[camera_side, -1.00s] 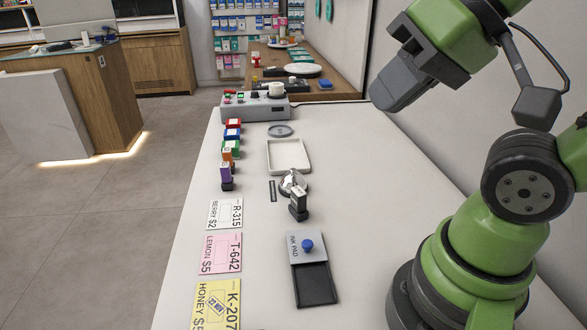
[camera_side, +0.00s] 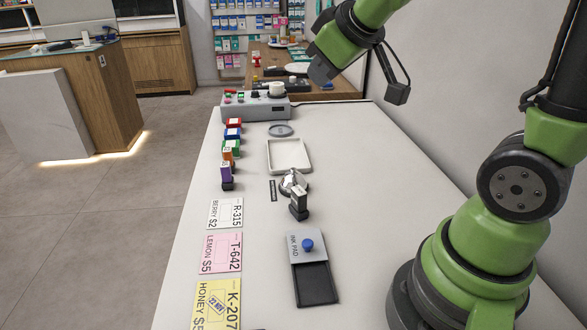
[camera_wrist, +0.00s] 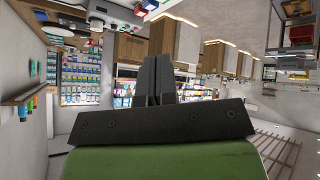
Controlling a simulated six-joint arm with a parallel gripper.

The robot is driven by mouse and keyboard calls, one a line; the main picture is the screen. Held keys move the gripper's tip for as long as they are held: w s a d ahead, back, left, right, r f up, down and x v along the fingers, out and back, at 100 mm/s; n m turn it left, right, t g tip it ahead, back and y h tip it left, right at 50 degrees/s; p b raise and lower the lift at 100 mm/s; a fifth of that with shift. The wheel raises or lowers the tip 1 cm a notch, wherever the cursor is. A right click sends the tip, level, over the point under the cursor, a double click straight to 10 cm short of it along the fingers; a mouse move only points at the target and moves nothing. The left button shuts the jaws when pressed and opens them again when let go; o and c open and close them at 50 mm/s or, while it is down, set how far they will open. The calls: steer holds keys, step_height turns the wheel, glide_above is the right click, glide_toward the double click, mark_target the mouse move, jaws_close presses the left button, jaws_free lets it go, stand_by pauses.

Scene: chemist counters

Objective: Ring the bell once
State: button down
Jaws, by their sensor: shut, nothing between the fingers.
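A silver dome, apparently the bell (camera_side: 290,180), sits on the white counter (camera_side: 350,210). A stamp with a black base and grey body (camera_side: 299,201) stands just in front of it and hides part of it. My gripper (camera_side: 321,70) is high above the far part of the counter, up and to the right of the bell in the side view and well apart from it. In the wrist view my gripper (camera_wrist: 158,80) shows its two dark fingers shut together and empty. The bell is not seen in the wrist view.
A white tray (camera_side: 306,157) lies behind the bell, with a grey control box (camera_side: 240,108) at the far end. Several coloured stamps (camera_side: 231,130) line the left edge. An ink pad (camera_side: 316,284) and cards (camera_side: 220,252) lie nearer. The counter's right side is clear.

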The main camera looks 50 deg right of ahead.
steer(key=w+d+f+n, duration=0.4)
steer(key=w+f, duration=0.2)
steer(key=w, duration=0.1)
steer(key=n+t+y, duration=0.1)
steer(key=n+y, duration=0.1)
steer(key=n, duration=0.2)
glide_above(293, 170)
step_height(293, 170, down, 7)
steer(key=shift+r, duration=0.2)
steer(key=shift+f, duration=4.4)
steer(key=shift+f, duration=0.4)
